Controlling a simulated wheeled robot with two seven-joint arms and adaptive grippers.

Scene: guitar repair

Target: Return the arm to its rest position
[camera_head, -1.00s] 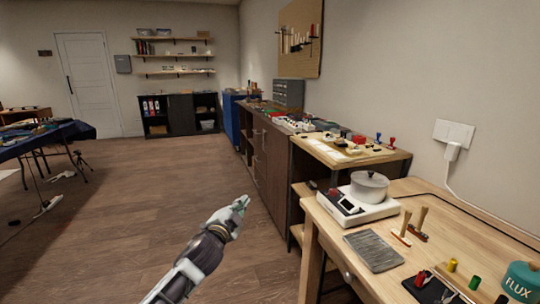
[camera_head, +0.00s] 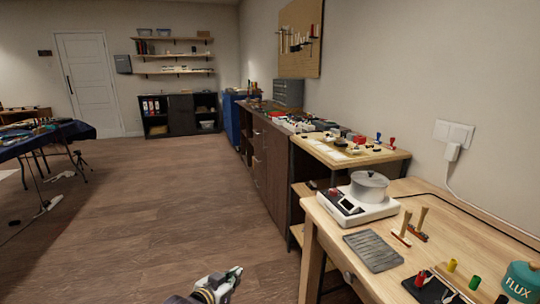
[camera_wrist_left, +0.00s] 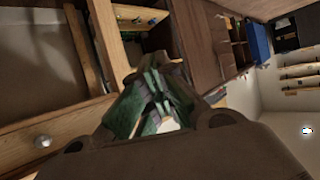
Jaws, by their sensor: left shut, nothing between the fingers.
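My left gripper (camera_head: 232,274) shows at the bottom of the head view, low over the wooden floor and left of the workbench. It is shut with nothing between its fingers. In the left wrist view its fingers (camera_wrist_left: 158,92) are together at the middle, with the bench drawer and shelf beyond them. Most of my left arm is below the head view's lower edge. My right gripper is not in view.
The workbench (camera_head: 325,237) at the right bears a white hot plate (camera_head: 350,208) with a pot (camera_head: 368,187), a grey ribbed plate (camera_head: 373,250) and a teal flux tub (camera_head: 521,281). A blue-covered table (camera_head: 70,132) stands far left. The floor (camera_head: 150,220) between is mostly clear.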

